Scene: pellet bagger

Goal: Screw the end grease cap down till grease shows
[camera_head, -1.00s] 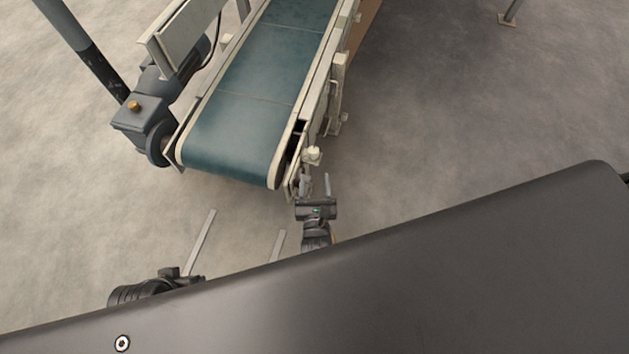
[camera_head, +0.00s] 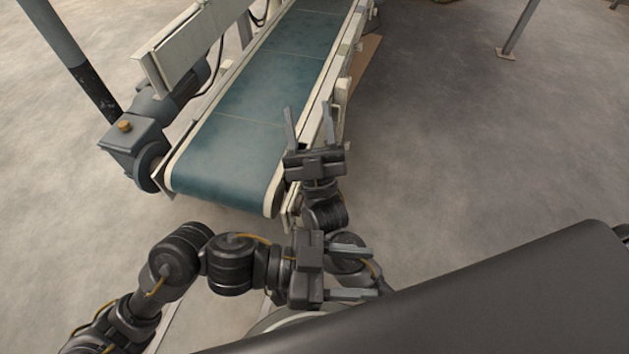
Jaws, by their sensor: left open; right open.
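The conveyor (camera_head: 240,140) has a teal belt and a cream frame, and its rounded near end faces me. The small cream fitting beside the right side of that end is now hidden behind my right gripper (camera_head: 308,120). I cannot make out the grease cap or any grease. My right gripper is open, fingers pointing away from me, over the conveyor's right edge near its end. I cannot tell whether it touches the frame. My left gripper (camera_head: 371,272) is open and empty, fingers pointing right, nearer to me than the belt end.
A dark gear motor (camera_head: 135,140) with a brass-coloured plug (camera_head: 124,126) sits left of the belt end. A dark post (camera_head: 68,55) stands at the far left. A grey leg (camera_head: 519,28) stands at the upper right. The concrete floor (camera_head: 450,150) right of the conveyor is clear.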

